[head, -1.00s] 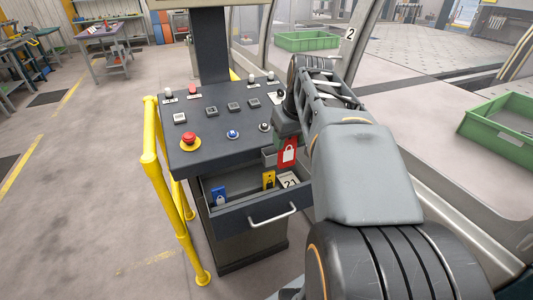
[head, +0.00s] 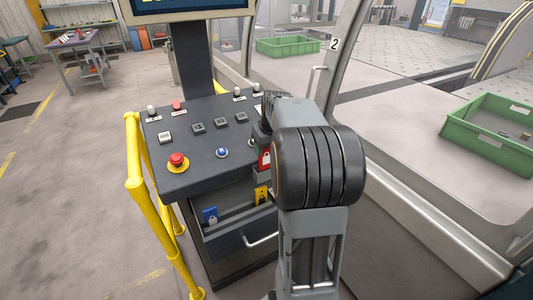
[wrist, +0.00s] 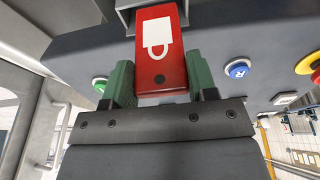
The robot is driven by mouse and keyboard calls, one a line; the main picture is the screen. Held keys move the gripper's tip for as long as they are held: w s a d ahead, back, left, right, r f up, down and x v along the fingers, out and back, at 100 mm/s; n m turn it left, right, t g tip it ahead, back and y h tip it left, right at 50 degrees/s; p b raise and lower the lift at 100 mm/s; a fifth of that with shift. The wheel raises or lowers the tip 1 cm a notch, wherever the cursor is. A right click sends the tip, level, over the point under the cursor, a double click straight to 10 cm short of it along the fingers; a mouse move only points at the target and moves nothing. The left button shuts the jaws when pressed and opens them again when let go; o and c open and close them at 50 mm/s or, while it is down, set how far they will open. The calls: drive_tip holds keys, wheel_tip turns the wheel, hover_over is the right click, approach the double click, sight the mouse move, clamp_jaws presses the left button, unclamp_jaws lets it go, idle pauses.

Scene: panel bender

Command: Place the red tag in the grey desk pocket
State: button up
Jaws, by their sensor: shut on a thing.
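The red tag (wrist: 160,62) with a white padlock mark is held between the green pads of my gripper (wrist: 160,82). In the head view the red tag (head: 264,159) shows only in part, at the desk's front, because my arm covers its right side. A grey pocket (wrist: 125,18) shows at the top of the wrist view, behind the tag's far end. I cannot tell whether the tag's end is inside the pocket or in front of it. In the head view the pocket is mostly hidden.
The dark control desk (head: 205,130) carries a red emergency knob (head: 177,160) and a blue button (head: 222,153). Below is an open drawer with a blue tag (head: 211,215) and a yellow tag (head: 261,194). A yellow rail (head: 135,160) stands left; a green crate (head: 490,135) lies right.

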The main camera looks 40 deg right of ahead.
sight(266, 155)
drive_tip(key=shift+w+d+f, duration=0.35)
drive_tip(key=shift+w+f, duration=0.1)
drive_tip(key=shift+f, duration=1.8)
drive_tip(key=shift+f, duration=0.1)
drive_tip(key=o, duration=0.9)
